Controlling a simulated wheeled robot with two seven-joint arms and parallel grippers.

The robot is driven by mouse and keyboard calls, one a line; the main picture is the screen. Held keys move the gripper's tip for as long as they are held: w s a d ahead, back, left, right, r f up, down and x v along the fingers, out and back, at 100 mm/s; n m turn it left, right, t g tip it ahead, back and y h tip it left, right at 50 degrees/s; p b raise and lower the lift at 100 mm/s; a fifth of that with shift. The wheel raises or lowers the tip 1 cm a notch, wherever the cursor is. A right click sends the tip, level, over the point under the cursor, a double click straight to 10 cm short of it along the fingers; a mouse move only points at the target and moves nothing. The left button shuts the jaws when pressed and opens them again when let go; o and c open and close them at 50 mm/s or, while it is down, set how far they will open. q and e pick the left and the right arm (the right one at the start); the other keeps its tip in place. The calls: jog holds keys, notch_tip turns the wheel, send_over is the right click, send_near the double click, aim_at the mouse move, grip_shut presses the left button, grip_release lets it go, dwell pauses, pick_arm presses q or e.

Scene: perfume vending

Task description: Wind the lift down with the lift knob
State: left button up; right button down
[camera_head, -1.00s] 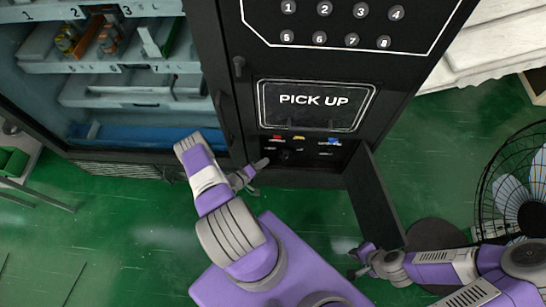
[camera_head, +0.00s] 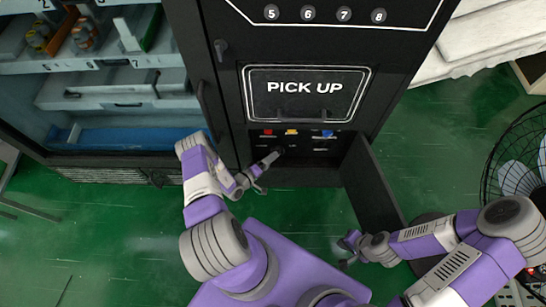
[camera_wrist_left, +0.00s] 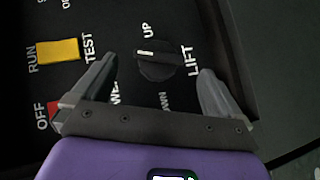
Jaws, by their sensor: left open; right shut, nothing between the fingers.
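The lift knob (camera_wrist_left: 160,64) is a round black dial with a white mark on its upper left part, between the printed words UP and DOWN. It sits on the dark control panel (camera_wrist_left: 75,15) behind the open lower door. My left gripper (camera_wrist_left: 160,70) is open, with one finger on each side of the knob in the left wrist view; I cannot tell whether they touch it. In the head view my left gripper (camera_head: 272,160) reaches into the compartment and mostly hides the knob. My right gripper (camera_head: 347,246) is shut and empty, low over the floor near the door.
The open door (camera_head: 372,185) stands to the right of the compartment, between it and my right arm. A yellow RUN/TEST switch (camera_wrist_left: 58,50) and a red OFF switch (camera_wrist_left: 54,109) are left of the knob. The PICK UP flap (camera_head: 305,93) is above. A fan (camera_head: 520,165) stands at right.

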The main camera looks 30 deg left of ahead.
aim_at(278, 151)
pick_arm(q)
jog(key=b+x, duration=0.2)
jog(key=x, duration=0.3)
jog(key=shift+w+f, duration=0.1)
jog(key=shift+w, duration=0.5)
jog(key=shift+c, duration=0.2)
jog(key=c, duration=0.9)
jog(key=shift+f+n+t, duration=0.1)
jog(key=shift+n+t, duration=0.3)
jog(key=shift+n, duration=0.1)
jog(key=shift+c, duration=0.2)
jog(key=shift+d+n+t+h, duration=0.1)
jog(key=shift+n+t+h, duration=0.4)
jog(key=shift+t, duration=0.1)
